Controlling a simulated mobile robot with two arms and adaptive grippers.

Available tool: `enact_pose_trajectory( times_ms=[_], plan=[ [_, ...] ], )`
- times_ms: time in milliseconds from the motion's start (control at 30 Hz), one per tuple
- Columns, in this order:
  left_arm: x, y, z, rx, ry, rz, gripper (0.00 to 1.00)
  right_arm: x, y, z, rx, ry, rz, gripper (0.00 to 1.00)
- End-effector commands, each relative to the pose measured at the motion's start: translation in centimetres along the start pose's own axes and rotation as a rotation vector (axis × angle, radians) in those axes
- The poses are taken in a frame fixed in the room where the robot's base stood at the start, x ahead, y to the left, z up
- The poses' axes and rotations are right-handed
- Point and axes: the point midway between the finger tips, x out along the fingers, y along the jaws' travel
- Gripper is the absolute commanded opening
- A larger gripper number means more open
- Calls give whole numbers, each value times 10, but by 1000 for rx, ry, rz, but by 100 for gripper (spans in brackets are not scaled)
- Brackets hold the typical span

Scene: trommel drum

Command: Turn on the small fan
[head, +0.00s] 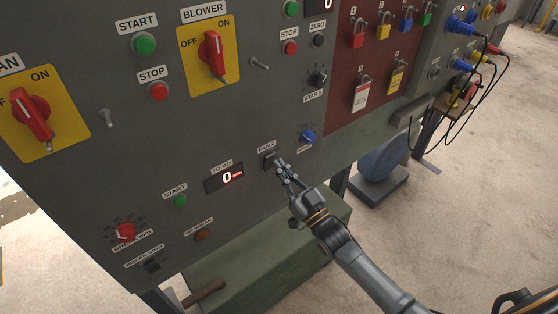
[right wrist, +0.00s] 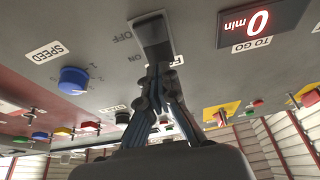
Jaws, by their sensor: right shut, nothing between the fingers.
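The small fan's switch, a dark rocker (head: 269,161) under a FAN 2 label, is on the lower part of the grey panel. In the right wrist view the rocker (right wrist: 153,40) shows large, with OFF and ON marks beside it. My right gripper (head: 281,166) is shut and empty, its fingertips at the rocker's edge. In the right wrist view the fingertips (right wrist: 158,72) overlap the rocker's near end; I cannot tell whether they touch it. Which way the rocker is set is unclear. My left gripper is not in view.
A blue SPEED knob (head: 307,137) is right of the switch, and a TO GO display (head: 224,178) reading 0 min is left. A green START button (head: 180,201) and red-and-yellow BLOWER switch (head: 211,56) share the panel. A green block (head: 250,262) lies below.

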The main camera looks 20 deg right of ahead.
Motion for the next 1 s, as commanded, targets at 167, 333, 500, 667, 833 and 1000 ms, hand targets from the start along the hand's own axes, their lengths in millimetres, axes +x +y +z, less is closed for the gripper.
enact_pose_trajectory(
  times_ms=[167, 333, 500, 667, 833, 1000],
  plan=[
    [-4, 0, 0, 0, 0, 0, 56, 13, 0, 0, 0, 0, 0, 0],
    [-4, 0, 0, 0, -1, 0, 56, 14, 0, 1, 0, -1, 0, 0],
    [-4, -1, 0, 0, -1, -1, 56, 14, 0, 0, 0, -1, 0, 0],
    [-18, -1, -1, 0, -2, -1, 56, 19, 0, -6, 0, -31, -1, 0],
    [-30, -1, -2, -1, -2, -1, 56, 22, 0, -2, 1, -90, -1, 0],
    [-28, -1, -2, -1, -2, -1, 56, 21, 0, -1, 1, -88, 0, 0]
  ],
)
